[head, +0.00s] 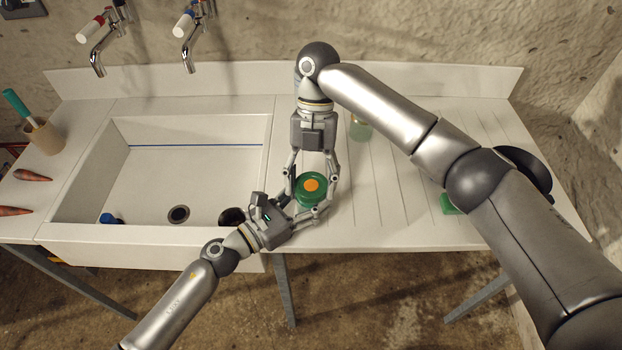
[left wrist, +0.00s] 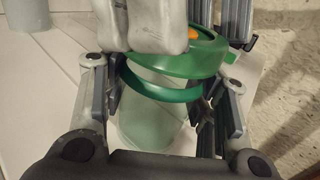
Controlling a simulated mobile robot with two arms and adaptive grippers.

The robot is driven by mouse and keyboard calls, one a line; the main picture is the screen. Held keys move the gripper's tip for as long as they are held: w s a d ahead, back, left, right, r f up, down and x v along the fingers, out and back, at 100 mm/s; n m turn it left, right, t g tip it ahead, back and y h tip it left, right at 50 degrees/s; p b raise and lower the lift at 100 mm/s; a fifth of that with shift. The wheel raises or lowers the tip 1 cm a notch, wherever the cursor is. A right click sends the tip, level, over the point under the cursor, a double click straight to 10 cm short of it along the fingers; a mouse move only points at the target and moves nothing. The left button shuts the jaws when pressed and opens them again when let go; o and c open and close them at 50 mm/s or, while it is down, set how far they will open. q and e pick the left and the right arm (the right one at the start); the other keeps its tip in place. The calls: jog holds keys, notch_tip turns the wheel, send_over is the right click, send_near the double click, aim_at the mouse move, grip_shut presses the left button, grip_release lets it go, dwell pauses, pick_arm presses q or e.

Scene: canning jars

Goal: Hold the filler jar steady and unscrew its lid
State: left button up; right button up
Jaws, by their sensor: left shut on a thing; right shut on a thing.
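The filler jar has a green lid (head: 309,190) with an orange centre and stands upright on the counter at the sink's right side. Its pale, translucent body (left wrist: 150,122) shows in the left wrist view, with a green ring (left wrist: 160,94) just below the lid. My left gripper (head: 304,202) comes in from the lower left and is shut on the jar, one finger on each side. My right gripper (head: 311,188) reaches down from the back and is shut on the lid. The fingers hide parts of the rim, and I cannot tell how far the lid is turned.
The white sink (head: 190,122) lies to the left, with two taps (head: 186,40) behind it. A glass jar (head: 360,129) stands behind my right forearm. A green item (head: 449,204) and a black pan-like thing (head: 529,164) are at the right. The front counter between is clear.

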jog(key=shift+f, duration=0.15)
jog(key=n+h, duration=0.1)
jog(key=n, duration=0.3)
jog(key=shift+d+h, duration=0.1)
jog(key=shift+h, duration=0.3)
jog(key=shift+n, duration=0.3)
jog(key=n, duration=0.2)
jog(key=n+t+h, duration=0.1)
jog(key=n, duration=0.1)
jog(key=shift+d+n+h, duration=0.1)
jog(key=shift+n+h, duration=0.2)
jog(key=o, duration=1.2)
jog(key=shift+w, duration=0.1)
